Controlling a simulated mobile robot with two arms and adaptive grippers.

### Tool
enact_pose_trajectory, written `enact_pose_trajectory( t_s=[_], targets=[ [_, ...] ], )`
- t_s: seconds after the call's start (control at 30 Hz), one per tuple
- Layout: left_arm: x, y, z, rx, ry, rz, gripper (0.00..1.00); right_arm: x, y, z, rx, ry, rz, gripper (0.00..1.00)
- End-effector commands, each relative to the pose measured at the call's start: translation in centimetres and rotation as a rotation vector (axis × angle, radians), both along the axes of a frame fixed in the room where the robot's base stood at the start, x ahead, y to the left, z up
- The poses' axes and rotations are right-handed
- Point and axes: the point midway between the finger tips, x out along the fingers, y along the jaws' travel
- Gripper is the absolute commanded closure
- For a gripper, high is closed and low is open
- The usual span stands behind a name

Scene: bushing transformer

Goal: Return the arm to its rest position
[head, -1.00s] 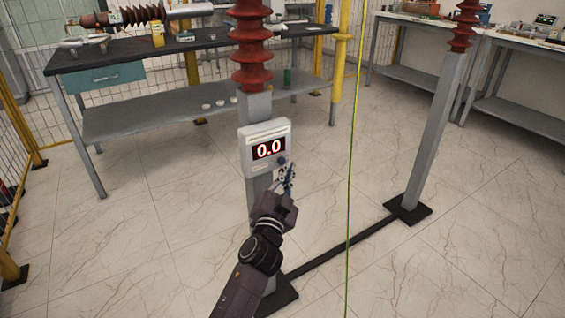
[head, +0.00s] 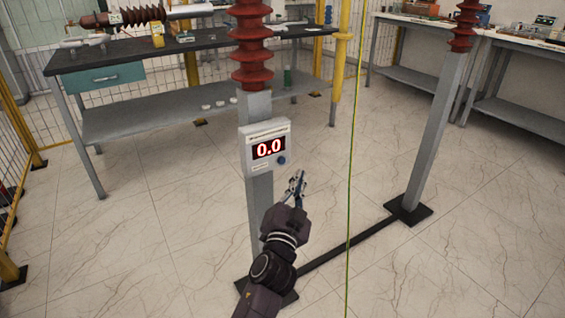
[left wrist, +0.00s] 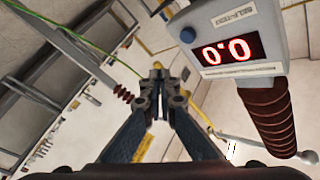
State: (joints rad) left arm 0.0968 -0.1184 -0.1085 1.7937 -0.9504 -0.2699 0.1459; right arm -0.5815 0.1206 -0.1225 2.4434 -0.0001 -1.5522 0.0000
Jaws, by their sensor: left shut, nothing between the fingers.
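My left gripper (head: 297,184) is shut and empty, below and to the right of the display box in the head view. Its closed fingers (left wrist: 158,85) also show in the left wrist view, apart from the box. The grey display box (head: 283,133) reads 0.0 in red and has a blue knob (head: 281,160) at its lower right. It is fixed on a grey post topped by a red-brown insulator (head: 250,45). The box shows upside down in the left wrist view (left wrist: 270,52). My right gripper is not in view.
A green-yellow cable (head: 352,165) hangs just right of my left arm. A second post (head: 437,140) stands at right, joined by a dark floor bar (head: 345,245). A dark workbench (head: 120,57) stands behind, and a yellow-framed fence at left. The open floor is tiled.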

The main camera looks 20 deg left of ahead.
Motion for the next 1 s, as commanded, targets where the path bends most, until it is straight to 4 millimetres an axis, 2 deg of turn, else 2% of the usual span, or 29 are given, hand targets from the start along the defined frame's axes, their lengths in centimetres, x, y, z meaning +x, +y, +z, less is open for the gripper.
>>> enact_pose_trajectory(
  t_s=[0.57,0.67,0.77,0.87,0.97,1.0],
  targets=[
    [0.0,0.0,0.0,0.0,0.0,0.0,1.0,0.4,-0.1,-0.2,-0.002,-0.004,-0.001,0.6],
    [-0.3,0.5,-0.6,-0.012,0.018,0.012,1.0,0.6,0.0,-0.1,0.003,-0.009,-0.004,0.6],
    [-1.8,2.3,-3.0,-0.064,0.087,0.053,1.0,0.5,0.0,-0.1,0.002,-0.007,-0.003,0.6],
    [-5.1,4.9,-7.4,-0.155,0.224,0.121,1.0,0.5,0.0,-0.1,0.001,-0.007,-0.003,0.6],
    [-10.0,6.7,-12.9,-0.267,0.414,0.182,1.0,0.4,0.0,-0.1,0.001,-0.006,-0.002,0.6],
    [-12.2,7.0,-15.0,-0.306,0.497,0.199,1.0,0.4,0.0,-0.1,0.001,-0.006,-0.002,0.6]
  ],
)
